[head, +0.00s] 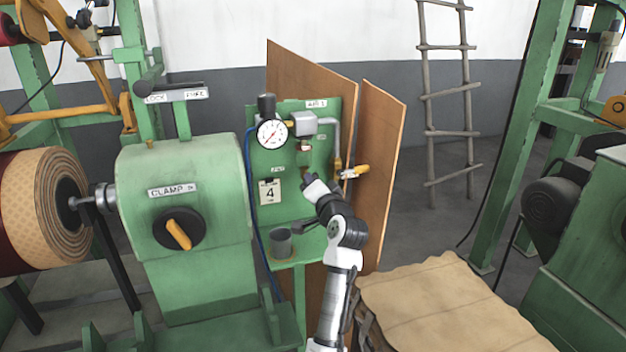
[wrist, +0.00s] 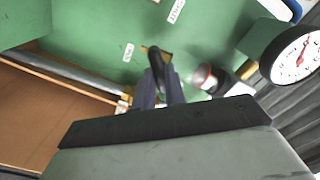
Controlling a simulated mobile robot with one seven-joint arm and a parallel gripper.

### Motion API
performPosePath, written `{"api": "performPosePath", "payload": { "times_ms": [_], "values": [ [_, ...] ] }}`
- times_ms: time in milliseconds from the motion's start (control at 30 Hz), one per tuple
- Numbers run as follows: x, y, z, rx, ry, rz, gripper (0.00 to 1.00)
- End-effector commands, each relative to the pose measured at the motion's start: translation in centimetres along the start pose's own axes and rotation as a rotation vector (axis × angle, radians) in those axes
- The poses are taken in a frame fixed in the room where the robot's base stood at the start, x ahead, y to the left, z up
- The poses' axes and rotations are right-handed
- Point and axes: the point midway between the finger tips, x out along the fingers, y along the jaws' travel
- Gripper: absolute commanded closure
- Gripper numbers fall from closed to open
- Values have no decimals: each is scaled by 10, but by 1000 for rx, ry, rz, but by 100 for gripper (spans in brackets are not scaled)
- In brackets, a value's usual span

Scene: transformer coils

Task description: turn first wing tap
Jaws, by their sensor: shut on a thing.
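My gripper (head: 309,182) is at the green panel (head: 328,112), below the gauge and the grey box. In the wrist view, its two dark fingers (wrist: 160,82) are shut on a small wing tap (wrist: 157,62), with a dark wing and a bit of brass behind it. In the head view, my gripper mostly hides this tap. A yellow-handled valve (head: 354,172) sits to the right of my gripper on the pipe.
A round pressure gauge (head: 272,133) and a grey box (head: 303,123) are above my gripper. A grey cup (head: 281,242) stands on the ledge below. Brown boards (head: 382,165) stand behind the panel. The green clamp machine (head: 190,205) is at left.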

Motion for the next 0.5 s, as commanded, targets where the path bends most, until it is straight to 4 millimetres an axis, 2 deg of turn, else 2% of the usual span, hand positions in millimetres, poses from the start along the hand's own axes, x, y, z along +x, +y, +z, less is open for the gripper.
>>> {"api": "performPosePath", "payload": {
  "times_ms": [500],
  "values": [
    [0,2,1,461,-1,1,100]
  ]
}}
